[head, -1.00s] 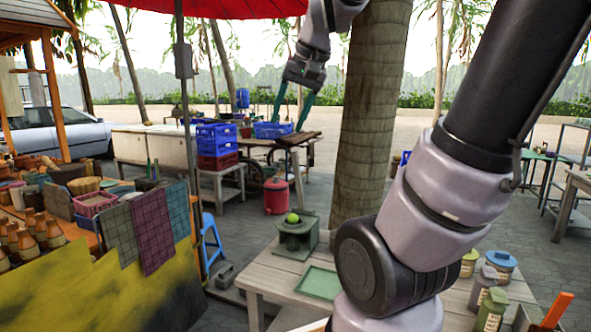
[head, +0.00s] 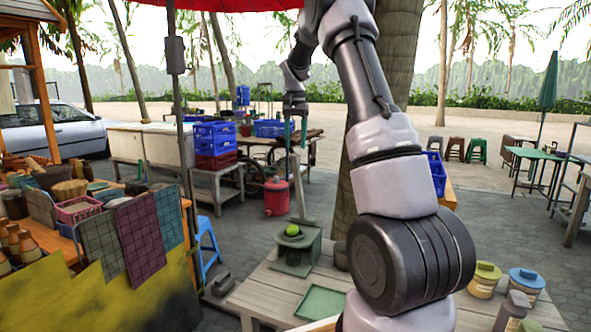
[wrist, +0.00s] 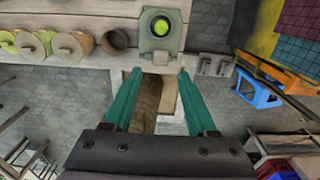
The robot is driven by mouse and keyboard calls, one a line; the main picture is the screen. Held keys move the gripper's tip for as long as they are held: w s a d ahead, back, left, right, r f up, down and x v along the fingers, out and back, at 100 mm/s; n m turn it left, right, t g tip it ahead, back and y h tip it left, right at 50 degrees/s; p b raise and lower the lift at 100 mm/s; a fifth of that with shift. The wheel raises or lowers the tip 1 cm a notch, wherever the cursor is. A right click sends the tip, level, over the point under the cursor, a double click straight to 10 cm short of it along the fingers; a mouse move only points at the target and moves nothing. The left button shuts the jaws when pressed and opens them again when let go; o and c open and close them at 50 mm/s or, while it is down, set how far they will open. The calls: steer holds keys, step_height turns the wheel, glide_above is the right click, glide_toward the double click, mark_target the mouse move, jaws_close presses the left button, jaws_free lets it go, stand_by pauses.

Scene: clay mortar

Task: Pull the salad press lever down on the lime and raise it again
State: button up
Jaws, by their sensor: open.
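The salad press (head: 297,255) is a grey-green block on the wooden table, and it also shows at the top of the wrist view (wrist: 161,45). The bright green lime (head: 292,230) sits on top of it, seen from above in the wrist view (wrist: 162,26). A slim upright bar (head: 302,185) rises behind the press; it may be the lever, but I cannot tell for sure. In the wrist view my gripper (wrist: 158,72) is open, with nothing held between the fingers.
A flat green tray (head: 321,302) lies in front of the press. Lidded jars (head: 486,278) stand on the table's right. A palm trunk (head: 385,80) rises behind the table. A stall with hanging cloths (head: 139,236) and a blue stool (head: 207,245) stand left.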

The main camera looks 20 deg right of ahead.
mark_target(295, 175)
step_height(295, 175, down, 10)
steer(key=shift+r, duration=0.1)
stand_by(0.4)
jaws_close()
stand_by(1.2)
